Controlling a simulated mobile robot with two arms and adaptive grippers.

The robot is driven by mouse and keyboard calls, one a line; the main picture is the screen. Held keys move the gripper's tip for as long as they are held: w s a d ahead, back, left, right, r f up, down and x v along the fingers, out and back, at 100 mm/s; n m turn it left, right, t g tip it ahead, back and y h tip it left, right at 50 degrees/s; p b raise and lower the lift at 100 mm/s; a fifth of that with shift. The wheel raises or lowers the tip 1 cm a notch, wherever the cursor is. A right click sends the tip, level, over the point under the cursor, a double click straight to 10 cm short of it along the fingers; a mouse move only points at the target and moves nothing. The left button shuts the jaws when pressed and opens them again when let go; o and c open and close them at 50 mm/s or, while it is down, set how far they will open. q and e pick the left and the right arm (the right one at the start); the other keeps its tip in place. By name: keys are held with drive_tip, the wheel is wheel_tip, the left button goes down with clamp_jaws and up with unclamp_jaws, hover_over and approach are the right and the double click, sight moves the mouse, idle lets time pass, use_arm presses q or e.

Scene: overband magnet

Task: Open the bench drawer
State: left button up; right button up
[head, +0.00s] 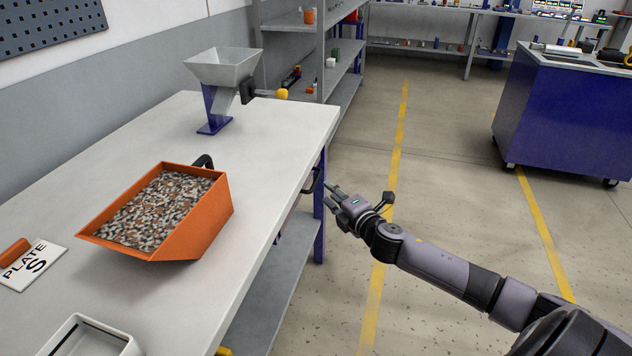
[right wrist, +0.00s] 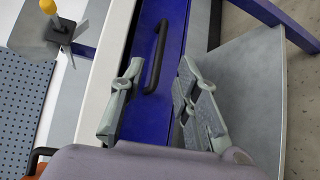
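The bench drawer shows in the right wrist view as a blue front (right wrist: 175,40) just under the pale bench edge, and it looks shut. Its black bar handle (right wrist: 157,60) runs along the front; in the head view the handle (head: 311,181) juts out below the bench's right edge. My right gripper (head: 332,197) is beside the bench in the aisle, pointing at the handle. In the right wrist view my right gripper (right wrist: 158,75) is open, its fingers apart on either side of the handle's line, with no visible contact. My left gripper is out of view.
The bench top (head: 270,140) carries an orange bin of mixed granules (head: 205,225), a grey hopper (head: 222,68) with a yellow knob, a plate sign (head: 32,264) and a white tray (head: 62,345). A lower shelf (head: 268,290) sits beneath. The aisle is clear; a blue cabinet (head: 560,115) stands right.

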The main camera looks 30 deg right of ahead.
sight(316, 178)
drive_tip(key=shift+w+d+f+b, duration=0.15)
drive_tip(key=shift+w+f, duration=0.05)
drive_tip(key=shift+w, duration=1.3)
drive_tip(key=shift+w+d+f+b, duration=0.15)
drive_tip(key=shift+w+f, duration=0.1)
drive_tip(key=shift+w, duration=1.25)
drive_tip(key=shift+w+d+f+b, duration=0.1)
drive_tip(key=shift+w+f+b, duration=0.1)
drive_tip(key=shift+w, duration=1.3)
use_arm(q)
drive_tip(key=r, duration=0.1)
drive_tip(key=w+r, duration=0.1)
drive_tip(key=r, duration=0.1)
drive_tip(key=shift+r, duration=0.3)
use_arm(e)
drive_tip(key=shift+c, duration=0.4)
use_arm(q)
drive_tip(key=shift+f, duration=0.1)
use_arm(e)
clamp_jaws()
